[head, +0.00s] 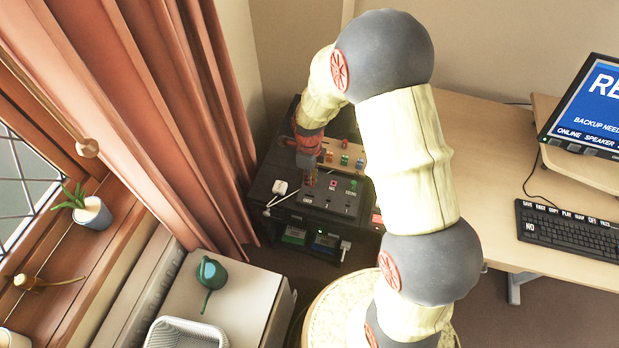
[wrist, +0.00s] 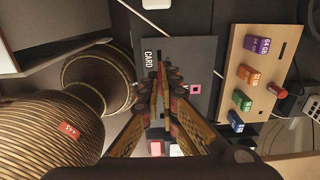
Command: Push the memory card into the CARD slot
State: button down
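My gripper (wrist: 165,78) points down at a dark panel (wrist: 204,56) marked CARD. Its two fingers are close together, with the tips right beside the CARD lettering (wrist: 148,57). I cannot make out a memory card between the fingertips, and they hide the slot itself. In the head view my gripper (head: 310,174) is low over the left part of the dark panel (head: 345,200), on the black unit in the corner. The gap between fingertips and panel is hard to judge.
A wooden holder (wrist: 237,76) right of the panel bears purple (wrist: 257,44), orange (wrist: 248,75), green (wrist: 242,100) and blue (wrist: 235,121) cards. A small white thing (head: 280,187) with a cable is on the unit. A curtain (head: 150,100) hangs left; a desk (head: 480,130) stands right.

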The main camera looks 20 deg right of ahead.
jog(key=b, duration=0.4)
send_over(309, 190)
jog(key=s, duration=0.2)
jog(key=shift+s+a+f, duration=0.1)
jog(key=shift+a+f, duration=0.1)
jog(key=shift+f, duration=1.2)
jog(key=shift+s+a+f, duration=0.1)
jog(key=shift+a+f, duration=0.05)
jog(key=shift+f, duration=1.2)
jog(key=shift+f+b, duration=0.45)
jog(key=shift+f, duration=0.85)
jog(key=c, duration=2)
grip_release()
jog(key=shift+o, duration=0.2)
jog(key=shift+w+r, duration=0.1)
notch_tip(309, 190, up, 12)
jog(key=shift+f, duration=0.1)
